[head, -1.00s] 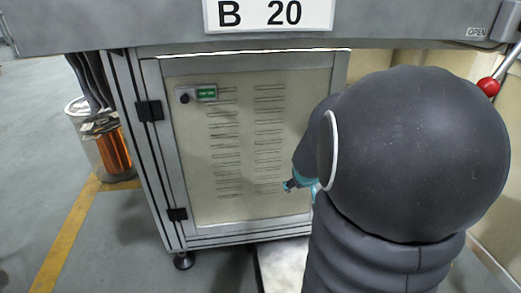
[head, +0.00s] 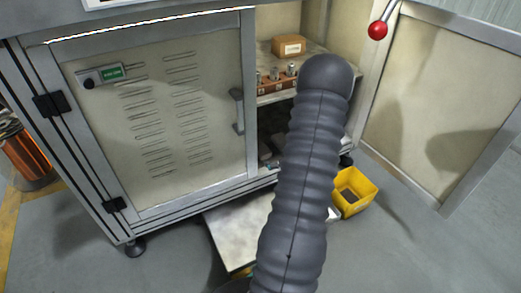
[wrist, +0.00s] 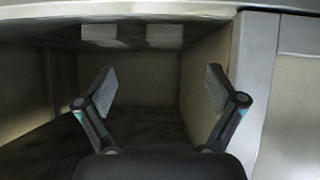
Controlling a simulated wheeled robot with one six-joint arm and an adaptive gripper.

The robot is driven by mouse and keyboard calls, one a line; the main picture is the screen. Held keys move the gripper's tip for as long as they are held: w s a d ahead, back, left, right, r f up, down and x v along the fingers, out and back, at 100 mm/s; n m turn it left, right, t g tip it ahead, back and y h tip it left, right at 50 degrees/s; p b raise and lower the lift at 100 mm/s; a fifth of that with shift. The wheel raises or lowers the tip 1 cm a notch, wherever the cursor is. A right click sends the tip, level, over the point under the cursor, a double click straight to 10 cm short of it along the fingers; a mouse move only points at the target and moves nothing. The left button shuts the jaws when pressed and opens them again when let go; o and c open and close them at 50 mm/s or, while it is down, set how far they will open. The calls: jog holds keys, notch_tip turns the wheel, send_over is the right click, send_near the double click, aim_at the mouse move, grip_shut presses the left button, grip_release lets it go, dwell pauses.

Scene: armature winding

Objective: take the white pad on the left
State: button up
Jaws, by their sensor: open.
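Two small pale blocks show near the top of the wrist view, side by side: the left white pad (wrist: 98,34) and a second white pad (wrist: 164,36). I cannot tell what they rest on or are fixed to. My gripper (wrist: 158,88) is open and empty, its two fingers spread wide with nothing between them. In the picture, both pads sit above the fingertips, apart from them. In the head view my dark ribbed arm covers part of the cabinet opening, and neither the gripper nor the pads can be made out.
The cabinet's left door (head: 205,120) is shut, and its right door (head: 440,90) stands open. On a shelf inside are a cardboard box (head: 289,46) and a brown block (head: 272,79) with metal parts. A yellow bin (head: 354,190) stands on the floor. A red-knobbed lever (head: 377,30) hangs above.

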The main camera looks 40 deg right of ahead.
jog(key=t, duration=0.2)
send_near(263, 150)
jog(key=w, duration=0.1)
jog(key=w+f, duration=0.1)
jog(key=w, duration=0.1)
jog(key=shift+w+d+f+y+b, duration=0.2)
jog(key=shift+d+y+b, duration=0.1)
jog(key=shift+d+y, duration=0.1)
jog(key=shift+d+b+x, duration=0.1)
jog(key=shift+b+x, duration=0.1)
jog(key=shift+x, duration=1.45)
jog(key=shift+d+b+x, duration=0.15)
jog(key=shift+b+x, duration=0.05)
jog(key=shift+x, duration=1.45)
jog(key=c, duration=1)
